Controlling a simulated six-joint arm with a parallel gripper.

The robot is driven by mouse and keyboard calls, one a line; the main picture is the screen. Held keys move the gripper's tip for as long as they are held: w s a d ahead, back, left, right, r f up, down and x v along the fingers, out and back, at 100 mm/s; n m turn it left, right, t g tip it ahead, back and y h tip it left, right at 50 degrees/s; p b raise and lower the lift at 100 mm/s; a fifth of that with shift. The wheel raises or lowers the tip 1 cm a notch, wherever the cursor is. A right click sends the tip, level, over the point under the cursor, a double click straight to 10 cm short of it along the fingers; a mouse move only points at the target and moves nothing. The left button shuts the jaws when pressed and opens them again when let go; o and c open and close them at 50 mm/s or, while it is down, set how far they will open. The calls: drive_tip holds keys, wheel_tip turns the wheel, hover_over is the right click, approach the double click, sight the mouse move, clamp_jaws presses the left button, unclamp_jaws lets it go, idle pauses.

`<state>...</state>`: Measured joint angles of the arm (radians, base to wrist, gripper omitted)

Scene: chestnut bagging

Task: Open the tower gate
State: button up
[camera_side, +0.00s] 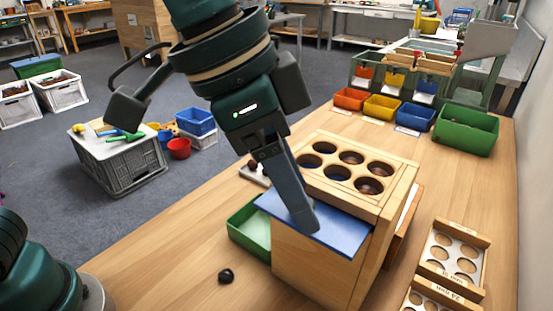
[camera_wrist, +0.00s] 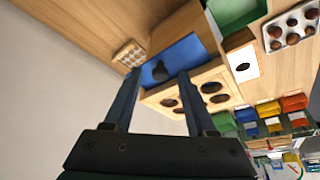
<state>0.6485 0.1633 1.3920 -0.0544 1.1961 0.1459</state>
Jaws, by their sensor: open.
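The wooden tower (camera_side: 310,262) stands on the table, with several round holes in its top. A flat blue panel (camera_side: 345,236), which looks like the gate, lies at its front upper edge. In the wrist view the blue panel (camera_wrist: 178,60) carries a dark round knob (camera_wrist: 160,72). My gripper (camera_side: 303,222) reaches down over the blue panel, and its fingers hide part of it and the knob in the side view. In the wrist view my gripper (camera_wrist: 160,76) is open, with the knob showing between its fingertips. I cannot tell whether the fingers touch the panel.
A green tray (camera_side: 247,232) sits left of the tower. A small dark object (camera_side: 226,275) lies on the table in front. Wooden racks (camera_side: 455,256) with round holes stand at the right. Coloured bins (camera_side: 382,107) and a larger green bin (camera_side: 466,131) stand at the back.

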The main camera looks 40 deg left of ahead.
clamp_jaws()
idle(1.4)
